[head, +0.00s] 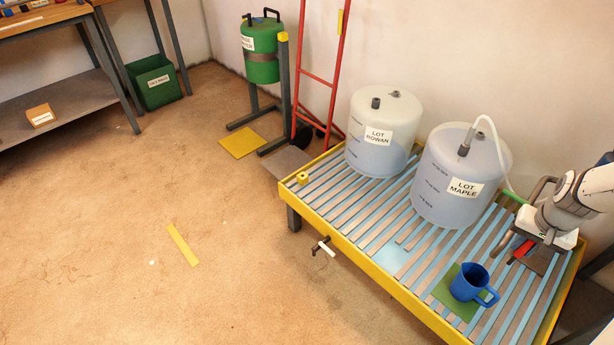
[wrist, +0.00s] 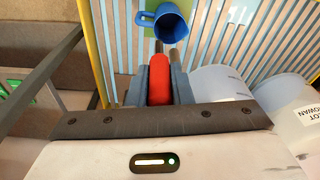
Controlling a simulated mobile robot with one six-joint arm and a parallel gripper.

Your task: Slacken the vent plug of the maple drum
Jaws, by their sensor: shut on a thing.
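The maple drum (head: 440,185) is a translucent white drum labelled LOT MAPLE. It stands upright on the slatted platform in the head view. I cannot clearly pick out a separate vent plug behind the hose. My gripper (head: 524,246) is low at the platform's right end, apart from the drum. It is shut on a red-handled tool (head: 522,250). In the wrist view the red handle (wrist: 160,78) lies between the jaws (wrist: 160,88), with grey metal beyond it.
The rowan drum (head: 376,150) stands left of the maple drum. A blue jug (head: 468,283) stands on a green mat (head: 443,291) near the platform's front edge. The floor at left is mostly clear.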

